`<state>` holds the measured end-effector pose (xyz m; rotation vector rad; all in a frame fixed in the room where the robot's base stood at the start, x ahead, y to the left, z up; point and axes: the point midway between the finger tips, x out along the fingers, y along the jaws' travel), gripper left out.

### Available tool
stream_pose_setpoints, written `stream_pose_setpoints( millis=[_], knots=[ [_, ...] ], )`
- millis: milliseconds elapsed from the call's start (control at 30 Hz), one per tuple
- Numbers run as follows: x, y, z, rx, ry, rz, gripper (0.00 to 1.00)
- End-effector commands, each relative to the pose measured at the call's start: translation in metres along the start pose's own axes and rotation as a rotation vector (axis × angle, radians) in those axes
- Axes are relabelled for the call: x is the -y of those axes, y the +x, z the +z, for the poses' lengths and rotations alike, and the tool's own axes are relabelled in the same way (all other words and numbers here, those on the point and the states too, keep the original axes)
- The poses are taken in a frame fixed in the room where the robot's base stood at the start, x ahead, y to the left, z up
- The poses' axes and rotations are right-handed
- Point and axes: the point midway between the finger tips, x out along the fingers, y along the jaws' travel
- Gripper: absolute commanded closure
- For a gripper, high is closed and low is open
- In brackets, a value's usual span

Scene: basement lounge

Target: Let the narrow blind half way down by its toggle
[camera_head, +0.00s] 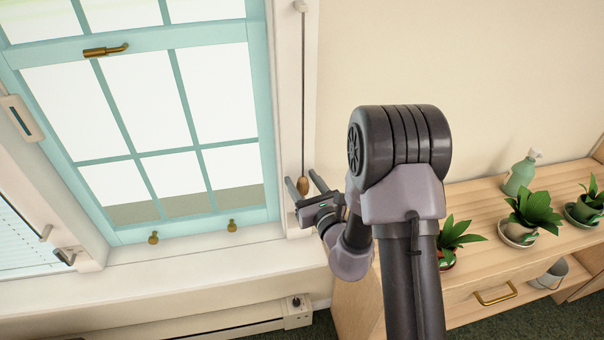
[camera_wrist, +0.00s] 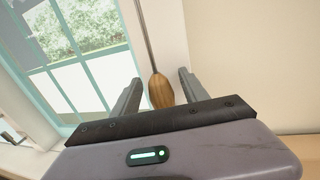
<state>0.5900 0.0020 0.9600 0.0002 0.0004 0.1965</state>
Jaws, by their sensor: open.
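A brown wooden toggle (camera_head: 304,187) hangs at the end of a thin cord (camera_head: 302,90) against the white window frame. The cord runs up to a small knob (camera_head: 300,6) at the top. My gripper (camera_head: 304,183) is open, with its two fingers pointing toward the frame on either side of the toggle. In the wrist view the toggle (camera_wrist: 161,91) hangs between the two open fingers, apart from both, and the cord rises above it. The narrow blind itself cannot be made out in the window beside the cord.
A teal-framed window (camera_head: 150,110) with brass fittings is left of the cord, above a white sill (camera_head: 200,259). Another window with a slatted blind (camera_head: 25,240) is at the far left. A wooden cabinet (camera_head: 475,215) at right holds potted plants (camera_head: 535,210) and a green bottle (camera_head: 520,175).

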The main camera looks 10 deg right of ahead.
Motion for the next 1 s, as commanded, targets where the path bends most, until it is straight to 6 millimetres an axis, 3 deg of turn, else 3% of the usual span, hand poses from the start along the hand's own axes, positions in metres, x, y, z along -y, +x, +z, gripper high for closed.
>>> stream_pose_setpoints(
  millis=[200,500,1000],
  knots=[
    [-0.0001,-0.0001,0.0,0.0,0.0,0.0,0.48],
    [-0.0001,-0.0001,-0.0001,0.0,0.0,0.0,1.0],
    [-0.0002,0.0,0.0,0.0,0.0,0.0,1.0]
  ],
)
